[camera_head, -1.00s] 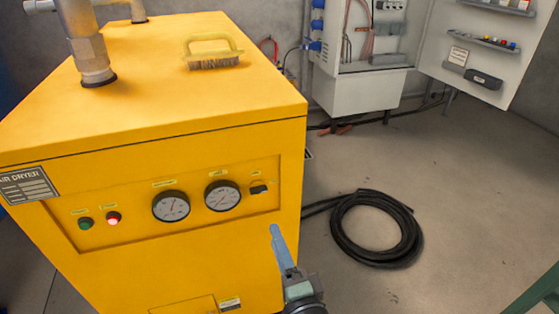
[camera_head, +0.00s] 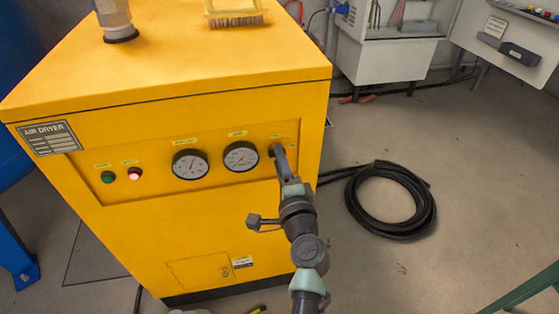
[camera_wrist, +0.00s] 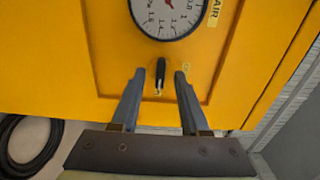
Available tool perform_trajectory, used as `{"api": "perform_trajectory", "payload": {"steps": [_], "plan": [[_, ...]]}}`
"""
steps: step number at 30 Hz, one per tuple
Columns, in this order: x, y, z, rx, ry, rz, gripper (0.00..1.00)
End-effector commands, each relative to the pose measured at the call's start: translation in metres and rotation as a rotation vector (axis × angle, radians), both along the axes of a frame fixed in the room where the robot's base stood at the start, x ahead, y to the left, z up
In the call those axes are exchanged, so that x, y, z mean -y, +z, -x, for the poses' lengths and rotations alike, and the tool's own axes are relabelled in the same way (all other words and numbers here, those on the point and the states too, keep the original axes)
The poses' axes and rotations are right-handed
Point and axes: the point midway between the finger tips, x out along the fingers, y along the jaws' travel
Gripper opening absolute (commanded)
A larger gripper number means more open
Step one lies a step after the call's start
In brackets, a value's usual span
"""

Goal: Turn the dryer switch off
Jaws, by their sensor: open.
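The yellow air dryer (camera_head: 190,230) stands before me with its control panel facing me. The black dryer switch (camera_head: 272,150) is at the right end of the panel, partly hidden behind my gripper (camera_head: 281,152). In the wrist view the switch (camera_wrist: 160,76) is a small dark lever just below a round gauge. My gripper (camera_wrist: 159,76) is open there, with one fingertip on each side of the switch and a gap to each. A green lamp (camera_head: 108,177) and a lit red lamp (camera_head: 134,174) sit at the panel's left.
Two gauges, a left one (camera_head: 190,164) and a right one (camera_head: 241,157), sit beside the switch. A brush (camera_head: 234,13) lies on the dryer top near a pipe (camera_head: 115,18). A coiled black hose (camera_head: 390,200) lies on the floor to the right. An electrical cabinet (camera_head: 392,60) stands behind.

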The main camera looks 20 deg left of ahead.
Motion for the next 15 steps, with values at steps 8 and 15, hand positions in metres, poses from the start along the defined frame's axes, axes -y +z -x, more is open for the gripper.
{"api": "perform_trajectory", "payload": {"steps": [8, 15], "plan": [[-0.0033, 0.0002, -0.0043, 0.0, 0.0, 0.0, 0.45], [-0.0029, 0.0003, -0.0042, 0.0, 0.0, 0.0, 0.2]]}}
